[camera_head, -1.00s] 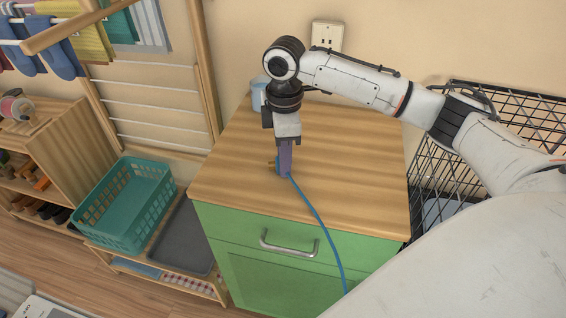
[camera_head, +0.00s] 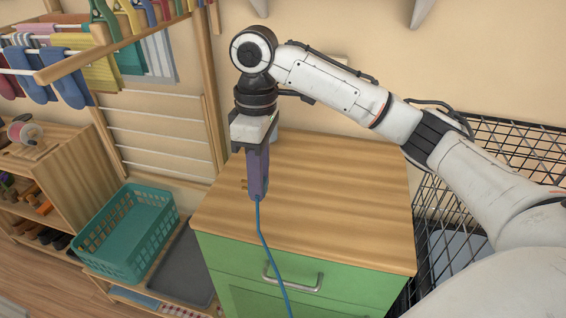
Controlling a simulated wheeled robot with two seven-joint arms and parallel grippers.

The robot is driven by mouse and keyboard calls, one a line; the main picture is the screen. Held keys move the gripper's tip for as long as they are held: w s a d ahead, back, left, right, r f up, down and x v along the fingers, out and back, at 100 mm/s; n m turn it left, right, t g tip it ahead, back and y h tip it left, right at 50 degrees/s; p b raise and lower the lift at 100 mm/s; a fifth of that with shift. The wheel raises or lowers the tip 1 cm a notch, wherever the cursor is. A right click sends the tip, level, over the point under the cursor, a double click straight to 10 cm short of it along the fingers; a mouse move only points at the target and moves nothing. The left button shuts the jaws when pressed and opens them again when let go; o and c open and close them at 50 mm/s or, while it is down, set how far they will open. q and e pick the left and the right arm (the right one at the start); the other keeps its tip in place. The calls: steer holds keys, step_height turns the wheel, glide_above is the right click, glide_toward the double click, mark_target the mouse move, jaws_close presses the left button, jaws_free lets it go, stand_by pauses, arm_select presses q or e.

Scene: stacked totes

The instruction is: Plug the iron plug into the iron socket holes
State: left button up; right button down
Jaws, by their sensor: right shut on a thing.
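My right gripper (camera_head: 257,182) points down above the left part of the wooden cabinet top (camera_head: 340,190). Its purple fingers are shut on the iron plug (camera_head: 256,194), which is small and mostly covered by them. Brass-coloured prongs stick out to the left. A blue cable (camera_head: 262,235) hangs from the plug past the cabinet front. The cream wall socket (camera_head: 336,58) is behind my right forearm; only a thin upper edge shows, and its holes are hidden. The plug is well apart from the socket. My left gripper is out of view.
The green cabinet (camera_head: 345,285) has a metal handle. A black wire basket (camera_head: 500,130) stands right, a teal basket (camera_head: 125,235) left. A drying rack (camera_head: 160,115) with hanging clothes is at back left. The cabinet top's middle and right are clear.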

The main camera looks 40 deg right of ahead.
steer(key=s+a+r+m+y, duration=0.1)
steer(key=s+a+m+y, duration=0.3)
steer(key=a+m, duration=0.75)
steer(key=w+a+r+n+t+y, duration=0.1)
steer(key=w+a+r+t+y, duration=0.15)
steer(key=w+r+y, duration=0.35)
steer(key=w+d+r+m+t+y, duration=0.1)
steer(key=w+d+r+t, duration=0.15)
steer(key=d, duration=0.45)
steer(key=w+d+r+m+t+y, duration=0.1)
steer(key=w+d+r+m, duration=0.15)
steer(key=d, duration=0.55)
steer(key=w+d+r+m+t, duration=0.1)
steer(key=w+d+r+t, duration=0.1)
steer(key=w+d, duration=0.35)
steer(key=s+d+f+m+t, duration=0.2)
steer(key=d+f+t, duration=0.1)
steer(key=d, duration=0.6)
steer(key=s+d+f+m+t+h, duration=0.1)
steer(key=s+d+f+t, duration=0.1)
steer(key=d, duration=0.7)
steer(key=shift+s+d+f+m+t, duration=0.2)
steer(key=shift+s+f+m+t, duration=0.2)
steer(key=shift+f+t, duration=0.25)
